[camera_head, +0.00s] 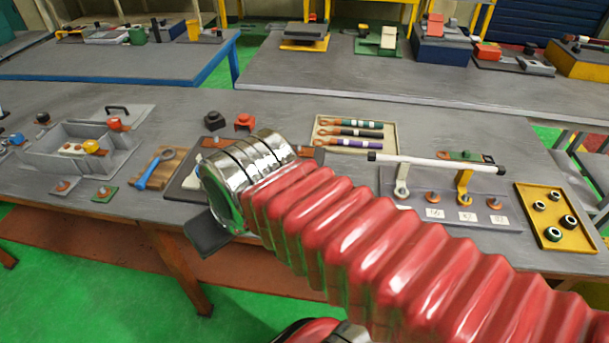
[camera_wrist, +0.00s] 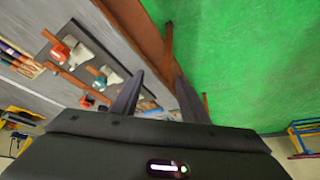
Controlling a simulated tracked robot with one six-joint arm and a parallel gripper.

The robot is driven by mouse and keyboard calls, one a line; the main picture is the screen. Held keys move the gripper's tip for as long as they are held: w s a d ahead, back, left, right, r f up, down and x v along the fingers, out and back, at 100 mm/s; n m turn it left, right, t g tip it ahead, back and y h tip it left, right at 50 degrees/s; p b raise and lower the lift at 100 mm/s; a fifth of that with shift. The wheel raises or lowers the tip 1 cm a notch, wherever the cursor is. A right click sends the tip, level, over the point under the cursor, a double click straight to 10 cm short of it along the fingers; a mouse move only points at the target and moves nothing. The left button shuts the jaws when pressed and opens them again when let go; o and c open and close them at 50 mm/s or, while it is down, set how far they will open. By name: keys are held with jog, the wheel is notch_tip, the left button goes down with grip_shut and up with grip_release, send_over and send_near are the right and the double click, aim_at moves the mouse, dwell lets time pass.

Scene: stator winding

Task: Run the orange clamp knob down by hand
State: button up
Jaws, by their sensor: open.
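Several orange parts are in view, and I cannot tell for sure which is the clamp knob. In the head view an orange ball knob (camera_head: 114,123) sits on the grey box fixture (camera_head: 75,165) at the left. An orange-red part (camera_head: 244,121) stands on the bench behind my wrist. My gripper (camera_wrist: 158,80) is open and empty, over the bench's front edge. In the head view my arm hides part of the bench.
A blue-handled ring tool (camera_head: 153,172) lies on a wooden board. A tray of coloured rods (camera_head: 352,121), a white bar on posts (camera_head: 405,160) and a yellow tray of rings (camera_head: 552,235) are to the right. Green floor (camera_wrist: 250,60) shows beyond the bench edge.

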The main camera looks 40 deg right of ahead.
jog(key=shift+o, duration=0.7)
jog(key=shift+w+d+r, duration=0.1)
jog(key=shift+w+d, duration=0.1)
jog(key=shift+d, duration=0.05)
jog(key=shift+o, duration=0.7)
jog(key=w+d+r+n+g, duration=0.1)
jog(key=w+d, duration=0.1)
jog(key=d, duration=0.5)
jog(key=w+d+n+g, duration=0.1)
jog(key=w+d+n, duration=0.1)
jog(key=d, duration=0.6)
jog(key=shift+w+r+n+y, duration=0.3)
jog(key=shift+w+r+y, duration=0.1)
jog(key=shift+w, duration=0.3)
jog(key=d+n+y, duration=0.1)
jog(key=d+n, duration=0.2)
jog(key=d, duration=1.2)
jog(key=shift+s+f+y, duration=0.35)
jog(key=shift+s+y, duration=0.05)
jog(key=shift+f, duration=0.1)
jog(key=x, duration=1.3)
jog(key=shift+w+f, duration=0.25)
jog(key=shift+f, duration=0.05)
